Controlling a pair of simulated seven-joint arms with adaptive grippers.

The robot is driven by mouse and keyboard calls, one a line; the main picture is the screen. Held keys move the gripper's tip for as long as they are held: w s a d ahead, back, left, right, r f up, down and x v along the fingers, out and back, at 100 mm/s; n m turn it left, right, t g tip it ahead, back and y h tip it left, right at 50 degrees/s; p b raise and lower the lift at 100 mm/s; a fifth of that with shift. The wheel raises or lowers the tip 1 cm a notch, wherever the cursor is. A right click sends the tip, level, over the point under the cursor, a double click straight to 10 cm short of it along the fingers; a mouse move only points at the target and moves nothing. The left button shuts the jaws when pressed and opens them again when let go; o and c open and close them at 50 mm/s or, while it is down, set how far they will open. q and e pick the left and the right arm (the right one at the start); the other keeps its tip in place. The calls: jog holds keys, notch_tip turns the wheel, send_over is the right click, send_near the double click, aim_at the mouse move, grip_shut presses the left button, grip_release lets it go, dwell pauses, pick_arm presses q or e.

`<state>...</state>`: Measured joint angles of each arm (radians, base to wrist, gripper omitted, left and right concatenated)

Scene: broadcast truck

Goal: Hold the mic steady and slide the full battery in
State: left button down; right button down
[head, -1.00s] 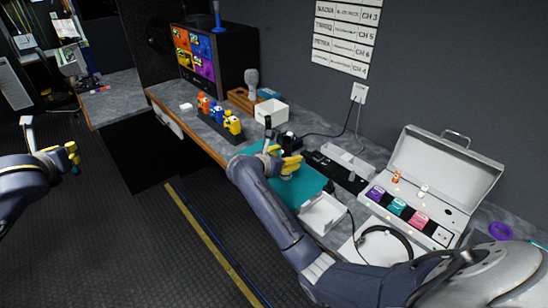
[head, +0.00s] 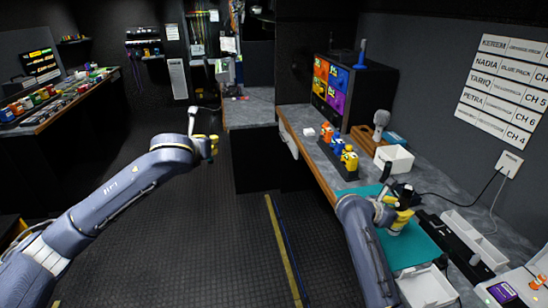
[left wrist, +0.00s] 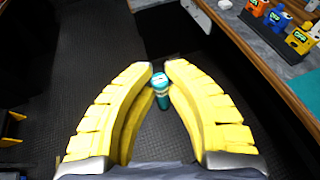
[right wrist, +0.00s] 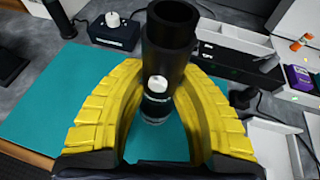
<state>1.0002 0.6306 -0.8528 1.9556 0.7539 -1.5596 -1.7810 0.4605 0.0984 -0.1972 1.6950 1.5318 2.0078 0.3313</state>
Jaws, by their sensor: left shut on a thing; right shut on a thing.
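My left gripper (head: 212,147) is over the floor, left of the bench. In the left wrist view its yellow fingers (left wrist: 160,80) are shut on a small teal cylindrical battery (left wrist: 161,92). Its charge marking cannot be read. My right gripper (head: 403,204) is above the teal mat (head: 418,245). In the right wrist view its fingers (right wrist: 157,95) are shut on the black mic (right wrist: 170,30), a tube with a white button on its side and a paler lower section. The mic stands roughly upright, and its battery opening cannot be made out. Battery and mic are well apart.
Orange, blue and yellow packs (head: 338,148) stand in a dark rack on the bench. A white box (head: 394,159), a white tray (head: 426,287) and a long divided tray (head: 475,235) surround the mat. A monitor (head: 345,85) stands behind. The floor between the arms is clear.

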pick_arm(q)
jog(key=d+r+m+g+h, duration=0.1)
jog(key=d+r+m+h, duration=0.15)
jog(key=d, duration=1.15)
jog(key=d+r+m+h, duration=0.2)
jog(key=d+r, duration=0.2)
jog(key=d, duration=1)
jog(key=s+d+f+m+g+h, duration=0.1)
jog(key=s+d+m+g+h, duration=0.1)
jog(key=d, duration=0.8)
jog(key=s+d+f+m+g+h, duration=0.1)
jog(key=s+d+m+g+h, duration=0.1)
jog(key=d, duration=0.9)
jog(key=s+d+f+m+g+h, duration=0.1)
jog(key=s+d, duration=0.4)
jog(key=d, duration=0.6)
jog(key=shift+s+d+f+m+g+h, duration=0.2)
jog(key=shift+s+m+g+h, duration=0.2)
jog(key=shift+m+g+h, duration=0.65)
jog(key=shift+r, duration=0.1)
jog(key=shift+m, duration=0.3)
jog(key=shift+f, duration=2.85)
jog(key=shift+m, duration=0.3)
